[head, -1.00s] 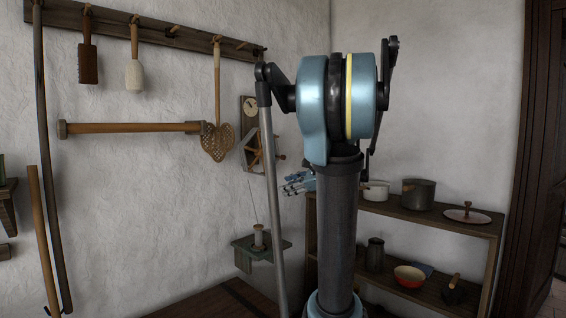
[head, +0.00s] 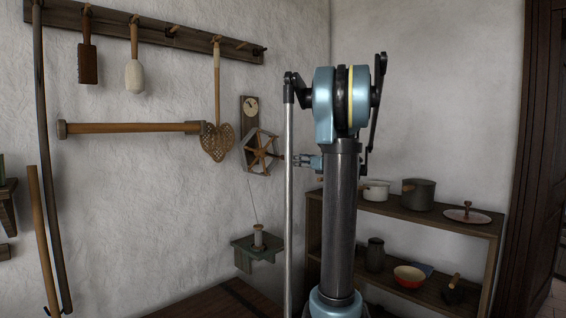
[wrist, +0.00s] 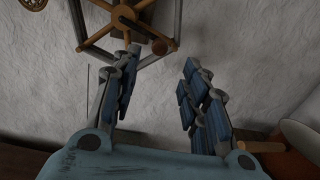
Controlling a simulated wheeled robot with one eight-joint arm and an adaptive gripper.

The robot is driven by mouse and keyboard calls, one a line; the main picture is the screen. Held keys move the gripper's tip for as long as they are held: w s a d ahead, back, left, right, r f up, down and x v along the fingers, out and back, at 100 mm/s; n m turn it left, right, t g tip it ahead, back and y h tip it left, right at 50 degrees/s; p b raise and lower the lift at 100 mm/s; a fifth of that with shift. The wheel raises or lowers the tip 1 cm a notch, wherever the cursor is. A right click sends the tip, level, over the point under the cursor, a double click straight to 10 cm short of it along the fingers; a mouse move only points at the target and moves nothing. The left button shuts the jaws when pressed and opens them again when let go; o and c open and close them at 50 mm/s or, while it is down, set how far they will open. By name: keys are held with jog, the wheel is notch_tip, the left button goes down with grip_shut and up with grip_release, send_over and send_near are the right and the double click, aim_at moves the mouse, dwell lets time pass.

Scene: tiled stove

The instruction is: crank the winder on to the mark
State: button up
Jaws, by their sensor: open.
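The winder (head: 259,153), a six-sided reel with wooden spokes and a grey rim, is on the wall; it also shows at the top of the wrist view (wrist: 124,14). A brown knob (wrist: 159,47) sits at its lower right there, just beyond and between my fingertips. A small round dial (head: 251,107) is on a dark board above the reel; its mark is too small to read. My gripper (wrist: 160,62) is open and empty. In the head view my gripper (head: 299,160) is just right of the winder, about level with its middle.
A thread runs from the winder down to a spool (head: 258,238) on a small green bracket (head: 243,254). A wooden shelf (head: 405,214) with pots stands at the right.

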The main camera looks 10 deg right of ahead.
aim_at(285, 158)
jog(key=x, duration=1.1)
jog(key=shift+c, duration=0.2)
grip_shut()
